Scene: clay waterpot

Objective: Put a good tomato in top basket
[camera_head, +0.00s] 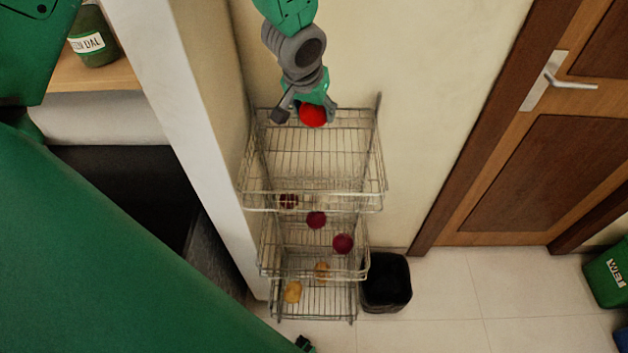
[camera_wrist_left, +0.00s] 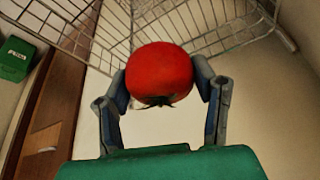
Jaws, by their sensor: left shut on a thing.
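A red tomato (camera_head: 313,115) is held by my left gripper (camera_head: 306,112) at the back upper edge of the wire rack. In the left wrist view the tomato (camera_wrist_left: 159,74) sits between both fingers of the gripper (camera_wrist_left: 163,88), with its green stem end toward the palm. Its visible skin looks smooth and evenly red. The top basket (camera_head: 262,165) of the rack looks empty in the head view. The tomato shows over its rear part; its exact height above the basket is hard to tell. My right gripper is not seen.
Lower baskets (camera_head: 264,262) hold several dark red and yellowish round items. A black bin (camera_head: 386,282) stands right of the rack. A white wall edge (camera_head: 180,130) runs close on the left. A wooden door (camera_head: 530,180) is at the right, with free floor before it.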

